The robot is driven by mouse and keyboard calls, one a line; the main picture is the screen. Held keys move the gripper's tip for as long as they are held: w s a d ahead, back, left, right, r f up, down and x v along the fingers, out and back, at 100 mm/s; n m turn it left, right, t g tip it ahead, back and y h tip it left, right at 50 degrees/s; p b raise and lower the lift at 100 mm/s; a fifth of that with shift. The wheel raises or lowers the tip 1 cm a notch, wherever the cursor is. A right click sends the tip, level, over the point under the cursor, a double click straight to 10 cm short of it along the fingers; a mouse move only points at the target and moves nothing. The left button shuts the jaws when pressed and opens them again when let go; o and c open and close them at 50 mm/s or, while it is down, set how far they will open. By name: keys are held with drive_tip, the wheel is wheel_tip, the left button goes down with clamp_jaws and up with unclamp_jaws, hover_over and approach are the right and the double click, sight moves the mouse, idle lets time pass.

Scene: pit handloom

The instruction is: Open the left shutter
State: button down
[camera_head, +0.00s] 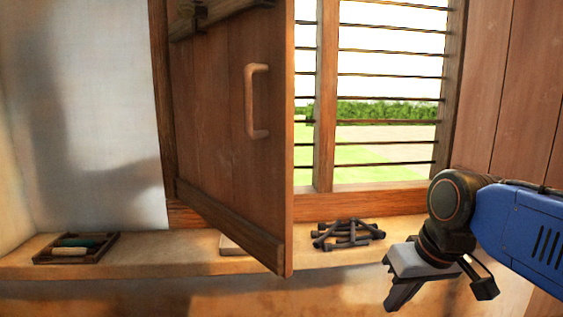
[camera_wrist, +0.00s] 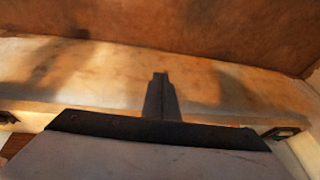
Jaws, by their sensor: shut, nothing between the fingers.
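The left shutter (camera_head: 215,130) is a brown wooden panel hinged at its left side. It stands partly open, swung into the room at an angle, and hides part of the window's left side. Its light wooden handle (camera_head: 257,100) is upright near the free edge. My gripper (camera_head: 395,302) is at the lower right, apart from the shutter and handle, low in front of the sill. Its fingers are shut and empty; they also show together in the wrist view (camera_wrist: 160,78), against a pale surface. The shutter is not recognisable in the wrist view.
The window sill (camera_head: 150,246) runs below the window. A dark tray (camera_head: 43,259) with spools lies at its left, and a pile of dark sticks (camera_head: 347,234) lies right of the shutter. A pale object (camera_head: 230,245) is partly hidden by the shutter. Wooden boards (camera_head: 510,90) stand at right.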

sight(290, 161)
drive_tip(key=w+a+r+n+g+y, duration=0.1)
drive_tip(key=w+a+r+n+y, duration=0.15)
drive_tip(key=w+r, duration=0.6)
drive_tip(key=w+a+r+n+g+y, duration=0.1)
drive_tip(key=w+a+r+n+g, duration=0.2)
drive_tip(key=r, duration=1)
drive_tip(key=w+a+r+n+y, duration=0.2)
drive_tip(key=w+a+r, duration=0.25)
drive_tip(key=r, duration=0.55)
drive_tip(key=shift+s+a+f, duration=0.3)
drive_tip(key=shift+a+f, duration=0.95)
drive_tip(key=shift+a, duration=0.25)
drive_tip(key=shift+s+a+f, duration=0.25)
drive_tip(key=shift+a+f, duration=1)
drive_tip(key=shift+a, duration=0.2)
drive_tip(key=shift+s+a+f, duration=0.3)
drive_tip(key=shift+a+f, duration=0.95)
drive_tip(key=shift+a, duration=0.25)
drive_tip(key=shift+a, duration=0.1)
